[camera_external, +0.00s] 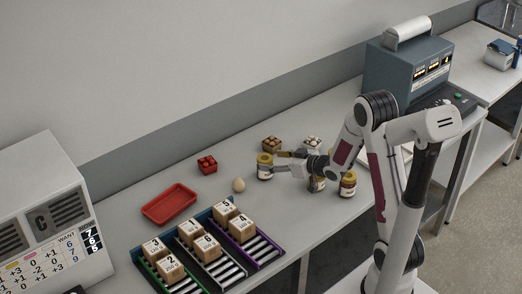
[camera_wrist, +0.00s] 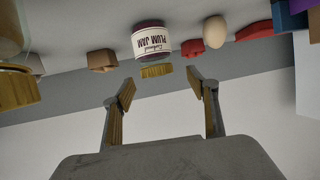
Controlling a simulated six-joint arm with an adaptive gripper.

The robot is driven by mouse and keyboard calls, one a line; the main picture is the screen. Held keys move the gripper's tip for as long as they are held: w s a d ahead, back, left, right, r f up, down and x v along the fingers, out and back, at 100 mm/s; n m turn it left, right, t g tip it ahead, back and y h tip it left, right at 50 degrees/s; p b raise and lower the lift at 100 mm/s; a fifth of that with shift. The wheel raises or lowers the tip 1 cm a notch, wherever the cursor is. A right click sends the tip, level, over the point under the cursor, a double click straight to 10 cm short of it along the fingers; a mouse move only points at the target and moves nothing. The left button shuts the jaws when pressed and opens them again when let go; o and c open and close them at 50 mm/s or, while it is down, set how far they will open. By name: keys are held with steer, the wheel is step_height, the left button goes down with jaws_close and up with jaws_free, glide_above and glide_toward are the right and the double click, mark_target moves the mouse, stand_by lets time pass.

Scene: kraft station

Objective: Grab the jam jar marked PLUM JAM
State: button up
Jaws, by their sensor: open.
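The jar marked PLUM JAM (camera_wrist: 153,42) shows in the wrist view, upside down in the picture, with a white label, dark contents and a gold lid. It appears just beyond my open, empty gripper (camera_wrist: 163,86), within the gap between the fingers and nearer the left one. In the external view the jar at the left end of the jar group (camera_external: 265,172) stands upright on the counter just left of my gripper (camera_external: 281,163); its label is too small to read. Two other jars (camera_external: 348,187) stand to the right, one partly hidden by my wrist.
An egg (camera_external: 239,185), a red block (camera_external: 207,165) and a red tray (camera_external: 168,204) lie left of the jar. A brown box (camera_external: 272,144) stands behind it. Racks with numbered boxes (camera_external: 225,212) are at the front left. Another jar (camera_wrist: 14,35) shows at the wrist view's left edge.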

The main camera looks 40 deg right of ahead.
mark_target(265, 158)
steer(key=shift+d+x, duration=0.15)
steer(key=shift+x, duration=1.15)
steer(key=shift+d+x, duration=0.1)
steer(key=shift+x, duration=1.15)
steer(key=shift+w+r, duration=0.1)
steer(key=shift+r, duration=0.05)
steer(key=c, duration=1.5)
